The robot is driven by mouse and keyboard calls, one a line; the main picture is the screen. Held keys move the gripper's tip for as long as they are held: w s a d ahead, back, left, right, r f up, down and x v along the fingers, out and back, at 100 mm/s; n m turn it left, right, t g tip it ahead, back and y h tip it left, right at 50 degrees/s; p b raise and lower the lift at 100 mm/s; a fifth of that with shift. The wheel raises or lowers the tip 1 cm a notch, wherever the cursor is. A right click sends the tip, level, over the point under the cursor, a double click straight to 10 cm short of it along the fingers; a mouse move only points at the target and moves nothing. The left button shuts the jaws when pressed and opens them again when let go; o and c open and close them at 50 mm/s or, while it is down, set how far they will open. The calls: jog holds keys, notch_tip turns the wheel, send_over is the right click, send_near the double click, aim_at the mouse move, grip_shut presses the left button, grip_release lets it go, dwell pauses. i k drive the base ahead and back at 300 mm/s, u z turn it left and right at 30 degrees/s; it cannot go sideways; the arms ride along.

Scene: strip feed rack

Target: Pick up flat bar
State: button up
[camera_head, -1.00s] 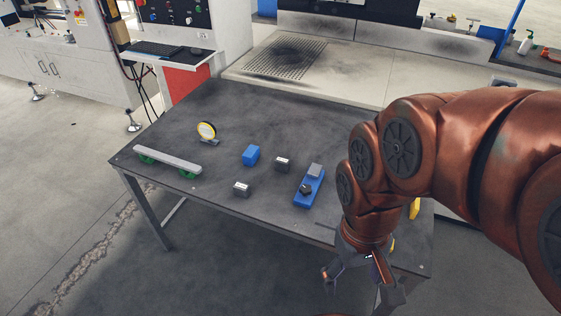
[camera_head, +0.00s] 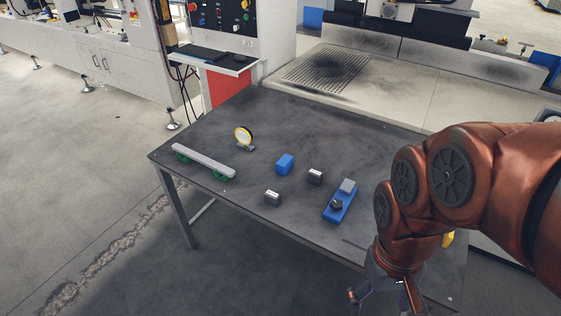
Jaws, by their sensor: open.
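The flat bar (camera_head: 203,160) is a long light-grey bar at the left end of the dark table. It rests on two green supports (camera_head: 222,177), one near each end, slightly above the table top. My gripper (camera_head: 380,300) is at the bottom right, by the table's front edge, far from the bar. Its fingers are spread apart and empty, and the picture's lower edge cuts off part of them.
A control panel with keyboard (camera_head: 203,52) is behind. Floor is clear at left.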

aim_at(223, 169)
jog(key=u, duration=0.45)
jog(key=k, duration=0.5)
jog(key=u, duration=1.5)
jog(key=i, duration=1.9)
jog(key=z, duration=0.7)
